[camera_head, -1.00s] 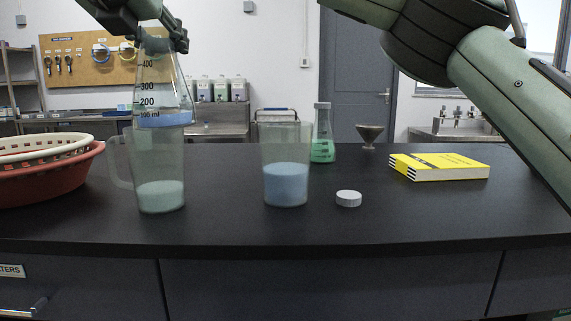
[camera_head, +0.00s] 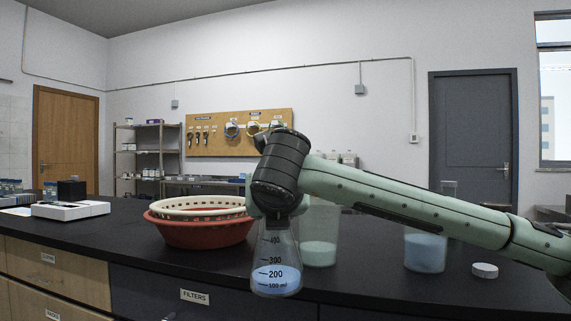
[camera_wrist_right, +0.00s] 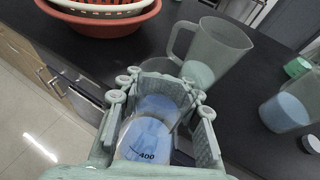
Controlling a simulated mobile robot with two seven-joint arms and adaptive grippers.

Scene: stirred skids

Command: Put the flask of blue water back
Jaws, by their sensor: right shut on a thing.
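The conical flask of blue water (camera_head: 277,270) hangs upright from my right gripper (camera_head: 276,214), near the counter's front edge in the head view. In the right wrist view my right gripper (camera_wrist_right: 160,88) is shut around the flask (camera_wrist_right: 145,137), with blue liquid between the fingers. The fingertips are mostly hidden behind the wrist in the head view. The flask is in front of a clear jug with pale green contents (camera_head: 318,252). Whether its base touches the counter I cannot tell. My left gripper is not in view.
Red and cream baskets (camera_head: 200,230) sit left of the flask. A beaker of blue liquid (camera_head: 425,252) and a white cap (camera_head: 485,270) are to the right. A white device (camera_head: 70,209) stands far left. Black counter (camera_head: 130,245) between device and baskets is clear.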

